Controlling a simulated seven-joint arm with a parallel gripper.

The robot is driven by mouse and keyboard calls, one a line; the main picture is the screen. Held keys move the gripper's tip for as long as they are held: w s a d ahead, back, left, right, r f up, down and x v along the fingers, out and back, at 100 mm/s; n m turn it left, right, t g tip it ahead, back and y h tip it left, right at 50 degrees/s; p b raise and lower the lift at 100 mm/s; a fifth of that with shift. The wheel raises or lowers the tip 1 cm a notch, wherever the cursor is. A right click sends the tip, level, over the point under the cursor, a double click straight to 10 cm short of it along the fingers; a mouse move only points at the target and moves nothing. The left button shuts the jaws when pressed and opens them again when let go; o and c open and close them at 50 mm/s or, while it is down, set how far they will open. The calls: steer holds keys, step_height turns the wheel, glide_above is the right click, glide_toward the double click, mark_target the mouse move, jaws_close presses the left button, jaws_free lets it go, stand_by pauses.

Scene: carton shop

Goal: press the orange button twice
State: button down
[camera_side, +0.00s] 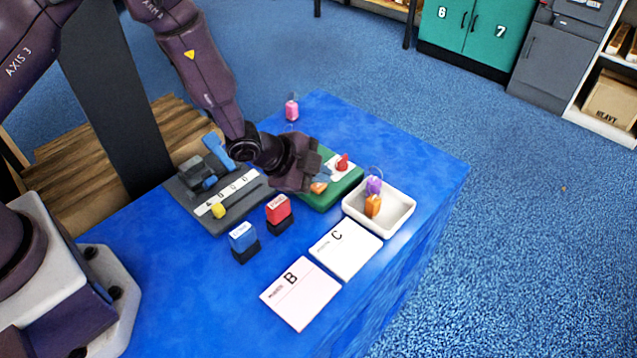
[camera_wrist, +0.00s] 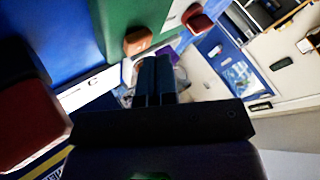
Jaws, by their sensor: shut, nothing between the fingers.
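The orange button (camera_side: 318,187) shows at the near left part of the green panel (camera_side: 318,203) in the side view, partly covered by my gripper (camera_side: 312,172). My gripper's fingers are together and empty, low over the panel. In the wrist view the orange button (camera_wrist: 137,41) is just beyond and to the left of my shut fingertips (camera_wrist: 155,60). A gap seems to show between them, but I cannot tell the height of the tips over the button.
A red knob (camera_side: 341,163) is on the panel. The white tray (camera_side: 398,216) holds orange and purple tags. A dark board (camera_side: 190,205), a red stamp (camera_side: 278,210), a blue stamp (camera_side: 243,238) and two cards (camera_side: 300,293) lie nearby.

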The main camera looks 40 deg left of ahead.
mark_target(316, 189)
steer(key=shift+s+f, duration=0.3)
steer(key=shift+f, duration=0.65)
stand_by(0.7)
steer(key=shift+r, duration=0.15)
steer(key=shift+s+a+r, duration=0.1)
steer(key=shift+r, duration=0.7)
steer(key=shift+r, duration=0.1)
steer(key=shift+r, duration=2.55)
stand_by(0.4)
